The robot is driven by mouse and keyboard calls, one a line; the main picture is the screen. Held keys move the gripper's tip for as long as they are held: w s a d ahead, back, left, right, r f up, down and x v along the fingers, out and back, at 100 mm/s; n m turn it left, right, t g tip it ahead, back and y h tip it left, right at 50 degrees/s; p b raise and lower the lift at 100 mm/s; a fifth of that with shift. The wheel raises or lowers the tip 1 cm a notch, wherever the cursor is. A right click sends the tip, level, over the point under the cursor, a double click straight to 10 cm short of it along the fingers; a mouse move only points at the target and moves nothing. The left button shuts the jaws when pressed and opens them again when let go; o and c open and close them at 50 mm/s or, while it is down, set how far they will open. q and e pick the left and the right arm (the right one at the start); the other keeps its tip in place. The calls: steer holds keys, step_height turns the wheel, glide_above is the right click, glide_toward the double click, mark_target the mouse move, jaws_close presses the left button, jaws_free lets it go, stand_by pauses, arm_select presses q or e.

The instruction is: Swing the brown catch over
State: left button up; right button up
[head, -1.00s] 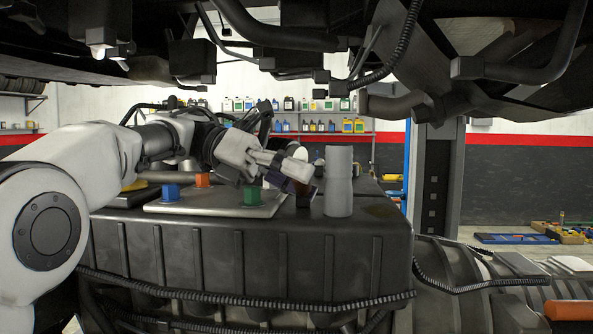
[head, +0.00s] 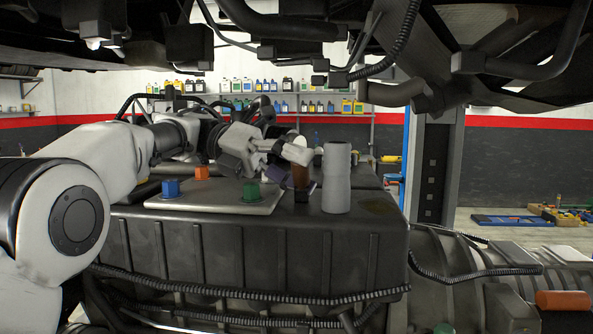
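The brown catch (head: 301,177) stands roughly upright on a small black base (head: 302,196) on top of the dark engine block (head: 250,245), just left of a grey cylinder (head: 337,178). My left gripper (head: 298,160) reaches in from the left and is at the upper part of the catch. My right gripper is not in view.
A flat grey plate (head: 215,197) with a blue block (head: 171,188), an orange block (head: 202,173) and a green block (head: 251,192) lies left of the catch. Dark vehicle parts and hoses (head: 290,25) hang overhead. An orange cylinder (head: 563,300) is at lower right.

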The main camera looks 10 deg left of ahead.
arm_select(q)
steer(key=shift+o, duration=1.3)
steer(key=shift+d+r, duration=0.1)
steer(key=shift+r, duration=0.15)
steer(key=shift+s+d, duration=0.2)
steer(key=shift+s, duration=0.1)
steer(key=shift+w+a+f, duration=0.1)
steer(key=shift+w+a, duration=0.15)
steer(key=shift+a, duration=0.05)
steer(key=v, duration=0.7)
steer(key=shift+a, duration=0.15)
